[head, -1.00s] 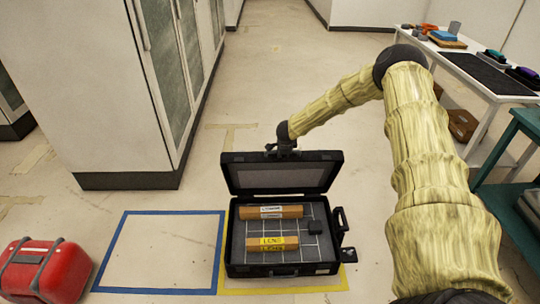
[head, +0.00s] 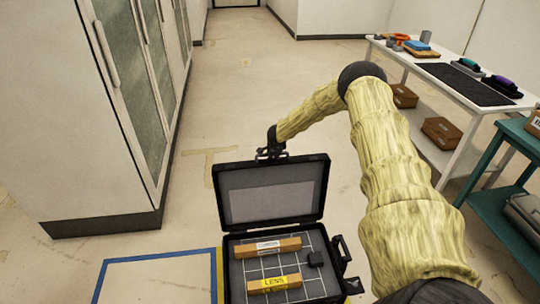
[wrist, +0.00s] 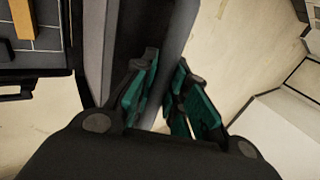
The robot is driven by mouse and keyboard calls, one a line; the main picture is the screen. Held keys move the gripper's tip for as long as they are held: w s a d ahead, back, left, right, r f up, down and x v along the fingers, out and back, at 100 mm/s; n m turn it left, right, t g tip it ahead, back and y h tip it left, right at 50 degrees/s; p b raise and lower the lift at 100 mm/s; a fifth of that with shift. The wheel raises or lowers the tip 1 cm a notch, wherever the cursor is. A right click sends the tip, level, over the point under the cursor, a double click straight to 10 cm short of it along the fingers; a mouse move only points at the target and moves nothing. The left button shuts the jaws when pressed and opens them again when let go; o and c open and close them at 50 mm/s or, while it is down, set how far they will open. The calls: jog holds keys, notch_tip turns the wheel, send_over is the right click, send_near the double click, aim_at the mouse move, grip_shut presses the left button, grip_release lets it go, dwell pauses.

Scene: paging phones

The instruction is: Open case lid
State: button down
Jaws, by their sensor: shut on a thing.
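The black case (head: 335,262) lies open on the floor. Its lid (head: 222,195) is raised from the hinge at the back, with the grey lining facing me. Inside are two orange-brown boxes, one marked LENS (head: 275,284) and one with a white label (head: 268,247), and a small black block (head: 315,259). My gripper (head: 271,154) is at the middle of the lid's top edge. In the wrist view its teal fingers (wrist: 165,98) are closed on either side of the lid edge (wrist: 183,30). The lid's outer face is hidden in the head view.
A tall cabinet (head: 100,150) stands to the left. Blue tape (head: 160,255) marks a floor rectangle beside the case. A white table (head: 450,95) and teal table (head: 495,195) stand on the right. Floor behind the lid is open.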

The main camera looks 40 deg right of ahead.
jog(key=shift+s+f, duration=0.1)
jog(key=shift+f, duration=0.1)
jog(key=c, duration=1.4)
grip_release()
jog(key=shift+w+a, duration=0.2)
jog(key=shift+a, duration=0.05)
jog(key=shift+r, duration=0.1)
jog(key=shift+s+a+r, duration=0.1)
jog(key=shift+s+r, duration=0.25)
jog(key=shift+r, duration=0.3)
jog(key=shift+v, duration=5.2)
